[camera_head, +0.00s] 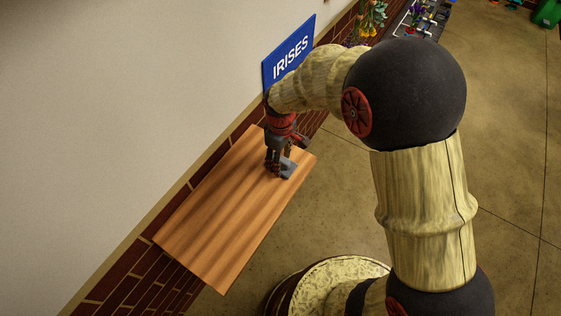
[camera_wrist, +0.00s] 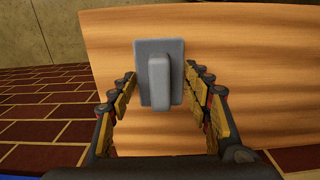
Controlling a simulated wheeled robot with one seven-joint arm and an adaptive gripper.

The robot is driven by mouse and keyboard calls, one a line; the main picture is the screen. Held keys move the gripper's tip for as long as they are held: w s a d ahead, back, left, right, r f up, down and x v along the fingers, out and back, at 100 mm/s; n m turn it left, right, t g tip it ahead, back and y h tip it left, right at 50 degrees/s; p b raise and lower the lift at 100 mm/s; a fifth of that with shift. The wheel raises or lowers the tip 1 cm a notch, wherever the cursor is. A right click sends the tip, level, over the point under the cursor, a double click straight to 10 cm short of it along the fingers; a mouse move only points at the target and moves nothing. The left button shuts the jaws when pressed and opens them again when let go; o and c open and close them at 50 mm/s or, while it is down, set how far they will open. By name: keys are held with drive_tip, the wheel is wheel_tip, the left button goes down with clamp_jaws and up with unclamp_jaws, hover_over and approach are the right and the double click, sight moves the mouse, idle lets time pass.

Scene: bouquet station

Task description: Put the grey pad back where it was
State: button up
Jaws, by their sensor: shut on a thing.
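The grey pad (camera_wrist: 175,52) is a flat rectangular plate with a raised rounded bar on top. In the wrist view it lies between the fingers of my gripper (camera_wrist: 160,80), which close in on its left and right sides. In the head view, the grey pad (camera_head: 288,170) shows partly behind my gripper (camera_head: 278,170), near the far end of the wooden shelf (camera_head: 215,225). My gripper points down and is shut on the pad. The pad is at or just above the shelf; I cannot tell whether it touches.
A blue sign reading IRISES (camera_head: 289,56) is on the wall above the shelf's far end. The shelf's near part is bare. Brick (camera_wrist: 45,115) runs along the wall below. Flowers (camera_head: 370,18) and a rack (camera_head: 425,20) stand farther back.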

drive_tip(key=shift+c, duration=0.5)
drive_tip(key=o, duration=1.1)
wheel_tip(320, 180, up, 12)
drive_tip(key=p, duration=0.4)
wheel_tip(320, 180, up, 6)
drive_tip(key=m+t, duration=0.1)
drive_tip(key=m, duration=0.1)
hover_over(291, 167)
drive_tip(key=s+d+r+m+t, duration=0.3)
drive_tip(key=s+d+r+m, duration=0.2)
drive_tip(key=s+d+r, duration=0.45)
drive_tip(key=s+d+r+m+t, duration=0.1)
drive_tip(key=s+r+m, duration=0.2)
drive_tip(key=s, duration=0.5)
drive_tip(key=shift+s+d+r+t, duration=0.2)
drive_tip(key=shift+s+r+t, duration=0.1)
drive_tip(key=shift+s, duration=0.1)
